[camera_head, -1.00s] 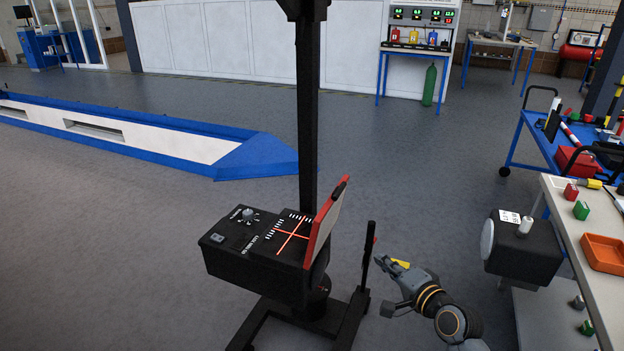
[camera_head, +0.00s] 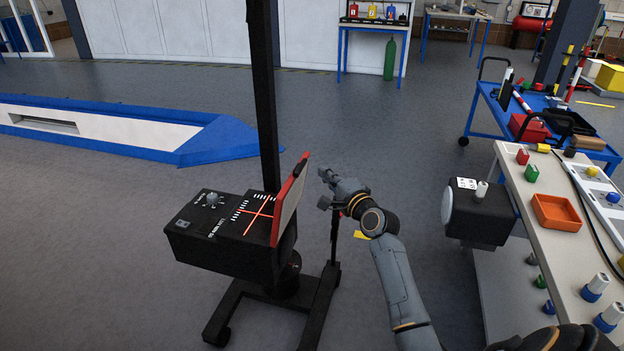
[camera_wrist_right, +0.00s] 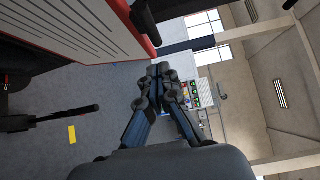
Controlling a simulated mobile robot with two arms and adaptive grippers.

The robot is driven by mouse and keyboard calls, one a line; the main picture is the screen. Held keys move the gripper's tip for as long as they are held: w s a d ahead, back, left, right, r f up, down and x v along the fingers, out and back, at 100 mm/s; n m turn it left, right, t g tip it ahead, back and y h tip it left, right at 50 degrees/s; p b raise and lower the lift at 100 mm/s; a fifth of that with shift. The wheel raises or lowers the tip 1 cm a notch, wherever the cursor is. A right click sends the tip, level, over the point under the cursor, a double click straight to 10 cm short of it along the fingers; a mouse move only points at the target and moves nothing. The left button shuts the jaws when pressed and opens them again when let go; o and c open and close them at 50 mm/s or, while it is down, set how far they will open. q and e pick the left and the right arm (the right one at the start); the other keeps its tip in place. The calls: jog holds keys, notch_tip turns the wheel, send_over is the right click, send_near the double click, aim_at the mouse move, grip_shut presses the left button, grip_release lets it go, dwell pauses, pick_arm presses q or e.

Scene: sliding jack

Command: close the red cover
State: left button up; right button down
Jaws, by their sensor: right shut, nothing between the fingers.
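The red-edged cover (camera_head: 289,201) stands raised on the right side of the black box (camera_head: 222,236) in the head view. The box top, with a knob and red crossed lines, is exposed. The cover's white ribbed face and red edge (camera_wrist_right: 134,25) fill the upper left of the right wrist view. My right gripper (camera_head: 323,174) is just right of the cover's upper part, apart from it in the head view. Its fingers (camera_wrist_right: 160,70) are shut together and empty. My left gripper is in neither view.
The box sits on a black wheeled stand with a tall post (camera_head: 265,100). A workbench (camera_head: 512,205) with an orange tray (camera_head: 556,212) stands at right. A blue trolley (camera_head: 500,112) is behind it. Floor left of the stand is clear.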

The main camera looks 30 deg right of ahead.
jog(key=w+a, duration=0.2)
jog(key=shift+w+a, duration=0.3)
jog(key=shift+w, duration=0.1)
